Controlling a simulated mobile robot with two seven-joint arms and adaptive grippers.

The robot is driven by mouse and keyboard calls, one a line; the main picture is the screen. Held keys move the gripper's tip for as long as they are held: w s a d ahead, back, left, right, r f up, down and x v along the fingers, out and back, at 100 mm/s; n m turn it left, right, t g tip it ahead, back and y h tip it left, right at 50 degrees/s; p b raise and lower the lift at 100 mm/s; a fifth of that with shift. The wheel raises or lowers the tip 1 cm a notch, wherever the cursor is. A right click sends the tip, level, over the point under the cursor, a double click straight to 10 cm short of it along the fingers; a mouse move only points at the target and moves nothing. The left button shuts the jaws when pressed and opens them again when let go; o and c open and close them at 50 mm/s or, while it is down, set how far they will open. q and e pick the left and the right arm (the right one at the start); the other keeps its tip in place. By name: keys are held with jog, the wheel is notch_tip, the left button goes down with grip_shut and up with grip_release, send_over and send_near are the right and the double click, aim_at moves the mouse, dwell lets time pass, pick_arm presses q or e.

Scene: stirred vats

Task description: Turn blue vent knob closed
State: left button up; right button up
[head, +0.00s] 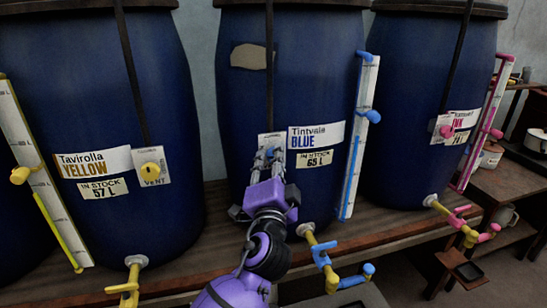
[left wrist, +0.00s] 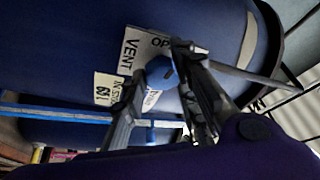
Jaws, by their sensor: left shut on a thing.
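The blue vent knob (left wrist: 160,70) sits on a white vent plate (left wrist: 134,50) on the front of the middle vat (head: 235,110), labelled Tintvale Blue. In the left wrist view my left gripper (left wrist: 160,78) has one finger on each side of the knob and is shut on it. In the head view my left gripper (head: 268,155) reaches up to the plate (head: 271,138) and hides the knob. The knob's exact turn angle cannot be told. My right gripper is not in view.
The yellow vat (head: 100,110) stands left and the pink-labelled vat (head: 425,100) right. Blue gauge tube (head: 352,165) and blue tap (head: 322,255) are close to the right of my arm. A wooden shelf (head: 210,250) runs beneath the vats.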

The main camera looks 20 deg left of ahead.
pick_arm(q)
jog(key=m+g+p, duration=0.2)
jog(key=m+p, duration=0.1)
jog(key=m, duration=0.2)
jog(key=m+g+p, duration=0.2)
jog(key=m+p, duration=0.1)
jog(key=m, duration=0.2)
jog(key=m+g+p, duration=0.2)
jog(key=m+p, duration=0.1)
jog(key=m, duration=0.2)
jog(key=shift+s+a+f, duration=0.1)
jog(key=shift+s+f, duration=0.05)
jog(key=shift+s, duration=0.1)
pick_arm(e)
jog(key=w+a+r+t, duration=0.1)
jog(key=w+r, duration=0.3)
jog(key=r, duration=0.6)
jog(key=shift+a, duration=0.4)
pick_arm(q)
jog(key=o, duration=0.8)
jog(key=shift+o, duration=1.1)
jog(key=shift+s+a, duration=0.1)
jog(key=shift+a, duration=0.05)
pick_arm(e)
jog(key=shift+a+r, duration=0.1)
pick_arm(q)
jog(key=shift+d+r, duration=0.2)
jog(key=shift+r, duration=0.15)
